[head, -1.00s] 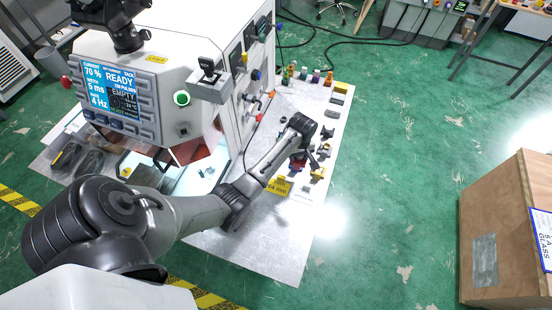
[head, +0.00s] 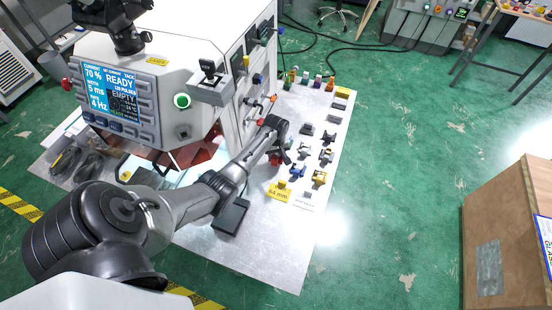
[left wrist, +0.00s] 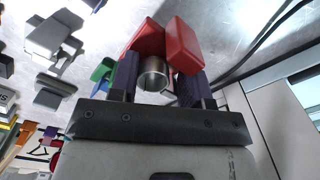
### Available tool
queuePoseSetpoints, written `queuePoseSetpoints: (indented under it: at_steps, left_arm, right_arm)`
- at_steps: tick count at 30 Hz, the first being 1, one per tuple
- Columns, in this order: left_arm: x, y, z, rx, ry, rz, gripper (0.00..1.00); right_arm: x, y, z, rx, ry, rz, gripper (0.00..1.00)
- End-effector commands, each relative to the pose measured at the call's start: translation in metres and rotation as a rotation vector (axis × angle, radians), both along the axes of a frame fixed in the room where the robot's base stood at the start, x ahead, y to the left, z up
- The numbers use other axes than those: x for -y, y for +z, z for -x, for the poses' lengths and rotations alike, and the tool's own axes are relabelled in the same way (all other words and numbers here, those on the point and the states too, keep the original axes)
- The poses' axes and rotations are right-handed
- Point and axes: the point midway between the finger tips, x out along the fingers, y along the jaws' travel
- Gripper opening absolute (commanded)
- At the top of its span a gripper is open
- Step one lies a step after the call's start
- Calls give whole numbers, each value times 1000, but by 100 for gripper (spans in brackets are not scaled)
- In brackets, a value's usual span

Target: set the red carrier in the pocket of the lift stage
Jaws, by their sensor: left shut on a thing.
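My left gripper (head: 279,156) is beside the machine's right side, over the grey plate. In the left wrist view its dark fingers (left wrist: 160,70) are shut on the red carrier (left wrist: 184,46). The carrier shows as red blocks at the fingertips, with a round metal part between the fingers. In the head view a little of the red carrier (head: 273,160) shows by the gripper, the rest hidden by it. I cannot make out the lift stage or its pocket for certain. My right gripper is not in view.
The machine (head: 185,75) with a lit screen stands at the upper left. A dark flat pad (head: 230,217) lies below my arm. A wooden crate (head: 510,230) stands at right.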

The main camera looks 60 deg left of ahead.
Motion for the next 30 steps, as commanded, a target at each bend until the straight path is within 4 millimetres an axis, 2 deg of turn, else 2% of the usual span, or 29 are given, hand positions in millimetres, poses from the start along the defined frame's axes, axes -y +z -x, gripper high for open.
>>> queuePoseSetpoints:
  at_steps: [5, 10, 28, 29, 30]
  left_arm:
    - [0, -21, 0, -2, 0, 2, 17]
    - [0, -31, 0, 0, 0, 1, 17]
    - [0, -42, 0, 0, -1, -1, 17]
    - [0, -41, 0, 0, -1, -1, 47]
    - [0, -40, 0, 0, -1, -1, 50]
  right_arm:
    - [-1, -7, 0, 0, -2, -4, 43]
    - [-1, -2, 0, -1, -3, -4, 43]
    - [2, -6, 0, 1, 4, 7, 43]
    - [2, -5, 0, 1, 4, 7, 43]
    - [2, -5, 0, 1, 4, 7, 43]
